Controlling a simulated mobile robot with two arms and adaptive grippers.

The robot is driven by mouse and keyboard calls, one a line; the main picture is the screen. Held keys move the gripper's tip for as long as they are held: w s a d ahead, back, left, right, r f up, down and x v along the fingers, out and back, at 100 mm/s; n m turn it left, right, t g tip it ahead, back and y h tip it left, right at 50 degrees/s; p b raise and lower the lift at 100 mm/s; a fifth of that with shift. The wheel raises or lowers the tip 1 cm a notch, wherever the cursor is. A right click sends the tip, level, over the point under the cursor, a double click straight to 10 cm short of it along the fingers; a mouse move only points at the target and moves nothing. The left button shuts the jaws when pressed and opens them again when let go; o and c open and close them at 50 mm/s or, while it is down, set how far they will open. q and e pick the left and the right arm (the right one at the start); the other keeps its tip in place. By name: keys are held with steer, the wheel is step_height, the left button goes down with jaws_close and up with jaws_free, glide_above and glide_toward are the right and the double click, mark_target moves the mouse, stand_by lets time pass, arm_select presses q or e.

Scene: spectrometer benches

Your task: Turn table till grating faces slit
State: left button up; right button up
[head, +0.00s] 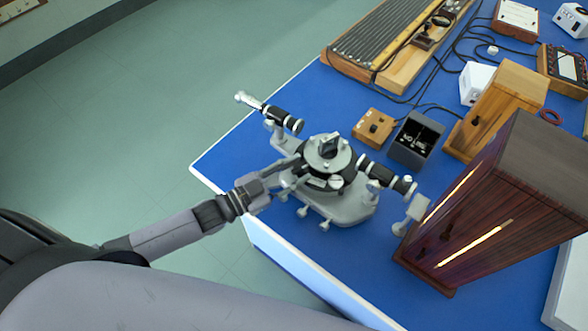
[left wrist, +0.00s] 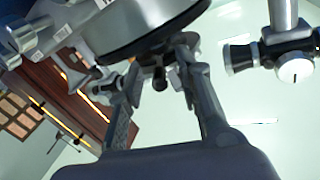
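The spectrometer (head: 345,208) stands near the corner of the blue bench. Its round table (head: 346,163) carries a small dark upright piece (head: 329,147), likely the grating; its facing is hard to tell. One black tube (head: 283,119) points to the upper left, another (head: 384,178) to the lower right, toward the lamp housing. My left gripper (head: 284,175) is at the left side of the table. In the left wrist view its fingers (left wrist: 157,80) are apart below a dark disc (left wrist: 150,38), with a small dark knob between them; contact is unclear. My right gripper is out of view.
A tall wooden lamp housing (head: 490,205) with glowing slots stands right of the spectrometer. A wooden box (head: 374,127), a dark open box (head: 417,139) and cables lie behind. Open floor is left of the bench edge.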

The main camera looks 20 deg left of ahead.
arm_select(q)
steer(key=shift+c, duration=0.4)
jaws_close()
stand_by(0.4)
